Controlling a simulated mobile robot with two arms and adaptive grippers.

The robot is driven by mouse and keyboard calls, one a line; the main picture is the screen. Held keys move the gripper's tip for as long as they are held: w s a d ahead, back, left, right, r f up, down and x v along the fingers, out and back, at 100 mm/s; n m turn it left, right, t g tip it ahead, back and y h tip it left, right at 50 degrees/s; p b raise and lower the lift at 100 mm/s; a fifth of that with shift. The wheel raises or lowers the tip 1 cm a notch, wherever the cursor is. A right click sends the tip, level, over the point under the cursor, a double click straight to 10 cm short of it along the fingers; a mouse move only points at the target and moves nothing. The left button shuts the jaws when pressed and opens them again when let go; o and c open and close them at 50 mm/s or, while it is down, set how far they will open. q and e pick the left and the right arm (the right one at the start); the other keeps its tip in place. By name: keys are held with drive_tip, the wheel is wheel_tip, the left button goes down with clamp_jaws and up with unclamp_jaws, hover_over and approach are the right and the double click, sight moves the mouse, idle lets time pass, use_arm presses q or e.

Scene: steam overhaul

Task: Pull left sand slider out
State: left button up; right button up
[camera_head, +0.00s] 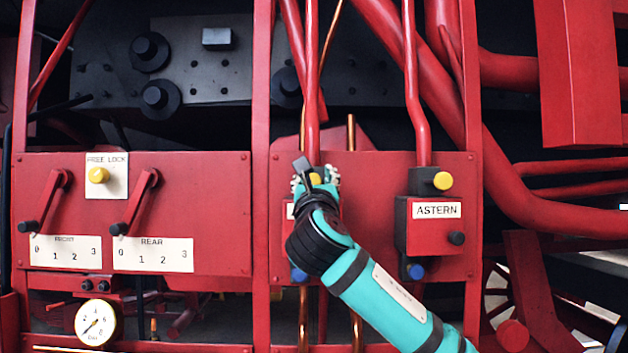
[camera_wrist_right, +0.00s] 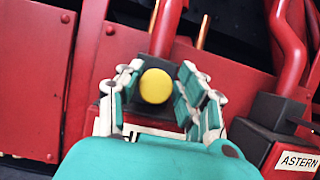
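The left box on the right-hand red panel has a yellow round knob (camera_head: 315,179) at its top and a blue knob (camera_head: 299,274) at its bottom. My right gripper (camera_head: 316,177) covers most of this box, and only a sliver of its white label shows. In the right wrist view the yellow knob (camera_wrist_right: 156,86) sits between the fingers of my right gripper (camera_wrist_right: 162,68). The fingers are apart, one on each side of the knob. I cannot tell whether they touch it. My left gripper is not in view.
A similar box labelled ASTERN (camera_head: 436,210) stands to the right, with yellow, black and blue knobs. Left are two lever handles (camera_head: 137,203), a yellow button (camera_head: 99,175) and a gauge (camera_head: 96,322). Red pipes (camera_head: 414,85) run down to both boxes.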

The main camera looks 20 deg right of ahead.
drive_tip(key=shift+a, duration=0.2)
clamp_jaws()
drive_tip(key=s, duration=0.1)
drive_tip(key=s+a+b, duration=0.1)
drive_tip(key=s, duration=0.1)
drive_tip(key=shift+f+b, duration=0.15)
drive_tip(key=shift+b, duration=0.15)
drive_tip(key=shift+s+a, duration=0.1)
drive_tip(key=shift+s, duration=0.1)
drive_tip(key=shift+w, duration=0.15)
drive_tip(key=shift+o, duration=0.2)
unclamp_jaws()
drive_tip(key=o, duration=0.5)
drive_tip(key=shift+s, duration=0.35)
